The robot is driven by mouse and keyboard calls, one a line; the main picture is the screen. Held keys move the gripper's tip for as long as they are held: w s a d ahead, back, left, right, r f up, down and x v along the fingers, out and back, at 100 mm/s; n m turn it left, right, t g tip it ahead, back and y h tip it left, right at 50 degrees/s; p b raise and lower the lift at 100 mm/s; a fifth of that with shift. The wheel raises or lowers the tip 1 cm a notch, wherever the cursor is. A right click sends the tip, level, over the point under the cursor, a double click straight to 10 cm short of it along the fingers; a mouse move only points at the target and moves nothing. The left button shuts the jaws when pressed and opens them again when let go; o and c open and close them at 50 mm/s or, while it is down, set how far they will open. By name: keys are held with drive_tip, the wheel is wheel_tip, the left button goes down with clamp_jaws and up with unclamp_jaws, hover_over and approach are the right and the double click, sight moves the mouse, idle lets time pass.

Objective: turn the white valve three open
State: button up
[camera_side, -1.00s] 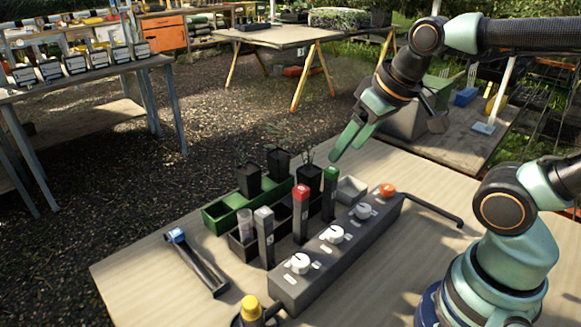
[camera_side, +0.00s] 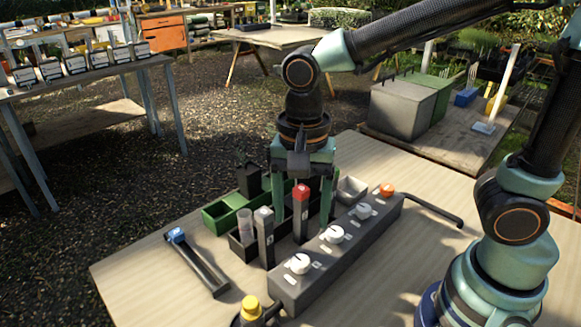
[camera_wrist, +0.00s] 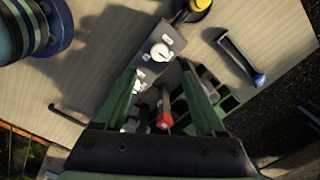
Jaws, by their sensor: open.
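The near valve also shows in the wrist view (camera_wrist: 160,52). My gripper (camera_side: 302,210) points down behind the block, open and empty. In the side view its fingers stand either side of a red-capped tube (camera_side: 300,199); the wrist view shows the red cap (camera_wrist: 164,120) between the fingers. Whether they touch it I cannot tell.
A white-capped tube (camera_side: 265,235) stands left of the red one. A green tray (camera_side: 222,214) lies behind. An orange knob (camera_side: 387,190) tops the block's far end. A yellow-topped item (camera_side: 251,308) and a blue-ended bar (camera_side: 195,262) lie nearby.

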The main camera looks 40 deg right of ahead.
sight(300, 260)
wheel_tip(300, 260, down, 11)
drive_tip(key=shift+r, duration=0.1)
idle(0.3)
clamp_jaws()
